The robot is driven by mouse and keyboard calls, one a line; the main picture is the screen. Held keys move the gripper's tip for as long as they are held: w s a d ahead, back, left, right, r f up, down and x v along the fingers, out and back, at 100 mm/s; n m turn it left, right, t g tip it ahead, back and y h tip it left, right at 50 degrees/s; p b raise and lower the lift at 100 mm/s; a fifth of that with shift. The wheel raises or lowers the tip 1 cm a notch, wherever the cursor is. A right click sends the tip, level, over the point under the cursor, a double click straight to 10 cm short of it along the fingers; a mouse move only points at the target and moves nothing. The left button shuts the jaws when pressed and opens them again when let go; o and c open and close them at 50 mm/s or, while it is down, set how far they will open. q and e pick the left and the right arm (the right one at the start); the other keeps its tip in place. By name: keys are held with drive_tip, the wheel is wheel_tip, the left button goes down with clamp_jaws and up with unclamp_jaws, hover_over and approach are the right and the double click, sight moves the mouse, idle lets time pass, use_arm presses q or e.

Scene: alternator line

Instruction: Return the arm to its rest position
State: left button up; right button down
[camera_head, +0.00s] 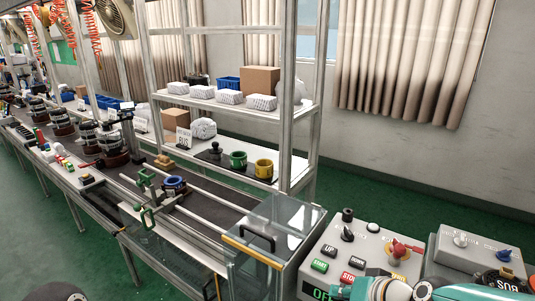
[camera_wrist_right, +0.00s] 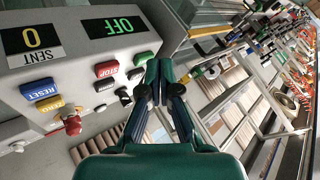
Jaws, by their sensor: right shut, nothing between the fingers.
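My right arm (camera_head: 430,291), teal, comes in at the bottom right edge of the head view, in front of the control box. In the right wrist view my right gripper (camera_wrist_right: 159,75) is shut, its dark fingertips together with nothing between them. Behind the fingers is the grey control box (camera_wrist_right: 75,85), turned over in the picture, with displays reading OFF and 0 SENT. The fingertips appear beside its STOP button (camera_wrist_right: 106,69); I cannot tell whether they touch the box. My left gripper is not in view.
The control box (camera_head: 335,245) stands right of the conveyor line, with a second grey box (camera_head: 460,240) beside it. A clear-walled box (camera_head: 275,230) sits at the conveyor's near end. A metal shelf rack (camera_head: 235,107) stands behind. Green floor (camera_head: 390,195) is open at the back.

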drive_tip(key=s+f+g, duration=0.3)
drive_tip(key=s+f, duration=0.1)
drive_tip(key=f, duration=0.7)
drive_tip(key=s+f+g, duration=0.2)
drive_tip(key=s+f, duration=0.1)
drive_tip(key=f, duration=0.7)
drive_tip(key=s+a+f+g, duration=0.2)
drive_tip(key=s+f, duration=0.9)
drive_tip(key=f, duration=0.2)
drive_tip(key=shift+a+n+h, duration=0.3)
drive_tip(key=shift+h, duration=0.1)
drive_tip(key=shift+s, duration=0.1)
